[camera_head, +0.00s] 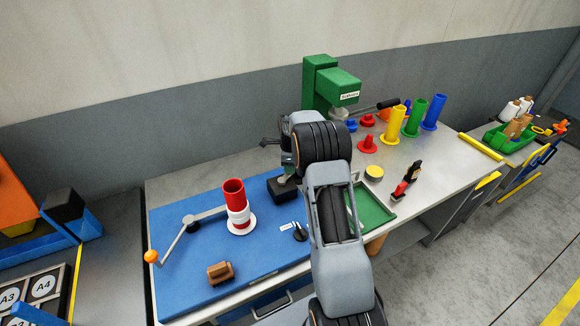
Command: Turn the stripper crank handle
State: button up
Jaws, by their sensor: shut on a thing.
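My gripper (287,161) is at the back of the blue mat, left of my wrist and partly hidden by it. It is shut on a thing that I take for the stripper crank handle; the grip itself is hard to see. A dark piece (269,143) sticks out to the left there. A black block (281,190) stands just below the gripper. A red tube with a white band (234,195) stands upright on the mat.
A green machine (322,82) with a black-ended lever (388,104) stands behind my arm. Yellow, green and blue tubes stand to its right. A brown block (220,272) lies on the blue mat (180,290). A green tray (372,210) is right of my arm.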

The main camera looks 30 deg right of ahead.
jog(key=shift+w, duration=0.1)
jog(key=n, duration=0.1)
jog(key=w+a+n+b, duration=0.1)
jog(key=n, duration=0.1)
jog(key=shift+f, duration=0.1)
jog(key=a+n+b, duration=0.1)
jog(key=a+n, duration=0.1)
jog(key=n, duration=0.4)
jog(key=a+n+b, duration=0.2)
jog(key=a+n, duration=0.1)
jog(key=n, duration=0.3)
jog(key=a+n+b, duration=0.1)
jog(key=a+n, duration=0.1)
jog(key=n, duration=0.4)
jog(key=shift+a, duration=0.35)
jog(key=shift+s+a+n+b, duration=0.2)
jog(key=shift+s+n+b, duration=0.1)
jog(key=shift+n, duration=0.35)
jog(key=shift+s+a+n+b, duration=0.2)
jog(key=shift+n+b, duration=0.05)
jog(key=shift+n, duration=0.4)
jog(key=o, duration=0.9)
jog(key=shift+s, duration=0.1)
